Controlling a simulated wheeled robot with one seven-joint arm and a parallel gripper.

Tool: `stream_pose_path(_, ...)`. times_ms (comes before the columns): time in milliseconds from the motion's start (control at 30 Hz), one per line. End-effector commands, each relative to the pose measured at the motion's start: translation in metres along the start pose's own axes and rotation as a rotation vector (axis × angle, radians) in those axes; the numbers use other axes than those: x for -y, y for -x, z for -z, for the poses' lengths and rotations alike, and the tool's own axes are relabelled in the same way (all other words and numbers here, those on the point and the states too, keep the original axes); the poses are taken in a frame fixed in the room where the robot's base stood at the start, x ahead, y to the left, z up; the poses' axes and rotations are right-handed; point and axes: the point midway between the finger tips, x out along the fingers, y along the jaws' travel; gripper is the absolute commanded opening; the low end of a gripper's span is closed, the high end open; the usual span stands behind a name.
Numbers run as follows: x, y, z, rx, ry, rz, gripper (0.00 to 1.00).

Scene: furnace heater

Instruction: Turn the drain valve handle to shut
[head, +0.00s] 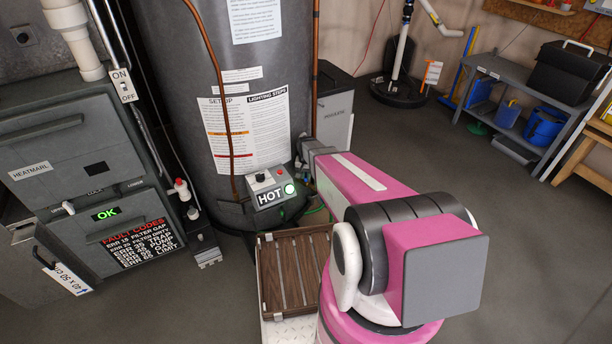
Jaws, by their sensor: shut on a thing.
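The grey water heater tank (250,100) stands at the centre back, with a control box (268,190) marked HOT low on its front. My pink arm reaches from the lower right toward the tank's lower right side. My gripper (303,160) is at the arm's far end, close against the tank just right of the control box, and is shut on the drain valve handle. The fingertips, the handle and its angle are mostly hidden by my arm and too small to make out. A thin green line, perhaps a hose, shows on the floor below.
A grey furnace (80,170) with a green OK display stands at left. A slatted wooden platform (295,270) lies in front of the tank. A grey box (335,110) stands behind my arm. A shelf (530,85) with blue bins is at back right. The right floor is clear.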

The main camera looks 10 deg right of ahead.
Motion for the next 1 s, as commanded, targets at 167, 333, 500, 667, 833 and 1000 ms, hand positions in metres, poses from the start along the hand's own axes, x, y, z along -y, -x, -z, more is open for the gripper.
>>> stream_pose_path(167,0.001,-0.0002,0.009,-0.011,-0.13,-0.001,0.0)
stream_pose_path(333,0.0009,-0.0004,0.0108,-0.016,-0.143,-0.001,0.0)
stream_pose_path(500,0.0007,-0.0007,0.012,-0.017,-0.15,-0.003,0.0)
stream_pose_path(667,0.0013,-0.0009,0.0128,-0.017,-0.277,-0.002,0.0)
stream_pose_path(833,0.0024,-0.0012,0.0122,-0.016,-0.458,0.001,0.0)
stream_pose_path(1000,0.0034,-0.0014,0.011,-0.014,-0.521,0.002,0.34)
